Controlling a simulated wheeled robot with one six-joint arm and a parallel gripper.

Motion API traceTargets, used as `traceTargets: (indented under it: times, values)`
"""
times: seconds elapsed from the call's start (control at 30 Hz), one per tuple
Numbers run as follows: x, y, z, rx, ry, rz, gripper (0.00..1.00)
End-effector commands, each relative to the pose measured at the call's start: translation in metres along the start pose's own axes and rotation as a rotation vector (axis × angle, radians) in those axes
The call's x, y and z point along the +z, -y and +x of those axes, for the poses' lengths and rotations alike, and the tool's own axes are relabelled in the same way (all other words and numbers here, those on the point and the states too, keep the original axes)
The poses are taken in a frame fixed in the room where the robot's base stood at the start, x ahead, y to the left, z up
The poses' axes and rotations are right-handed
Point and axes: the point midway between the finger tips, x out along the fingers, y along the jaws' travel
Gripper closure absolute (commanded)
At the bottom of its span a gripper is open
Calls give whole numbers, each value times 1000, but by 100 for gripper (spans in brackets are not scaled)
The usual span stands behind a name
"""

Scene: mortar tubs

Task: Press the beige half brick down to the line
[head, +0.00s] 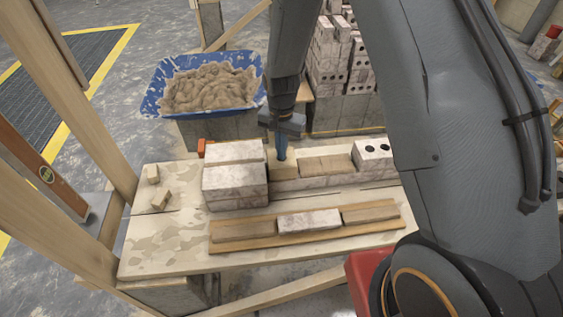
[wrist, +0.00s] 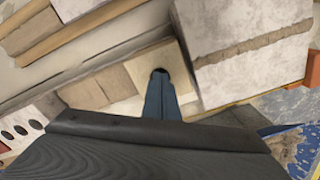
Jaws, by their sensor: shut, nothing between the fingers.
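The beige half brick (head: 286,172) sits in the low course of the wall, between the taller stack of pale bricks (head: 235,181) and the flat tan brick (head: 328,165). My gripper (head: 281,157) is shut and empty, pointing down with its blue fingertips over the half brick's top. In the wrist view, my fingertips (wrist: 158,74) overlap the half brick (wrist: 143,70) beside a dark spot, perhaps a hole or shadow. I cannot tell whether they touch it. The fingers hide part of its top. I cannot clearly make out a levelling line.
A pale brick with holes (head: 373,153) stands at the wall's right end. A wooden board (head: 228,246) with bricks lies in front. A blue tub (head: 157,92) of mortar stands behind. Small blocks (head: 161,198) lie left. The table's front left (head: 160,255) is clear.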

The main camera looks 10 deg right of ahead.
Motion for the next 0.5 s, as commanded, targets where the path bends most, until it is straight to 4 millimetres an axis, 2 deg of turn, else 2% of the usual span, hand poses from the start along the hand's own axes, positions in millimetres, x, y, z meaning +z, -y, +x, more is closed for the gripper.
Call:
traceTargets:
  times: [0.17,0.5]
  values:
    - [0,0,-3,0,0,0,100]
    - [0,0,-27,0,0,0,100]
